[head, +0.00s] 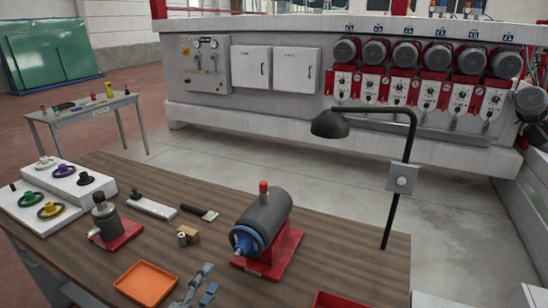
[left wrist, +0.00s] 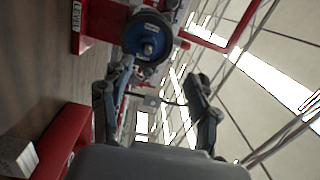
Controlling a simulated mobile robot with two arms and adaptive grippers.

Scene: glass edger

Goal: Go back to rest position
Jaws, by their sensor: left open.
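My left gripper (head: 207,284) shows at the bottom edge of the head view, just right of the orange tray. Its fingers are apart with nothing between them. In the left wrist view the two dark fingers of the left gripper (left wrist: 158,100) also stand apart and empty. The grey motor (head: 268,212) with a blue wheel sits on a red base beyond the gripper. The blue wheel also shows past the fingertips in the left wrist view (left wrist: 148,38). My right gripper is in neither view.
The orange tray (head: 146,283) lies left of the gripper on the brown table (head: 345,250). A red tray (head: 345,301) is at the front edge. A black lamp (head: 400,170) rises at the right.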

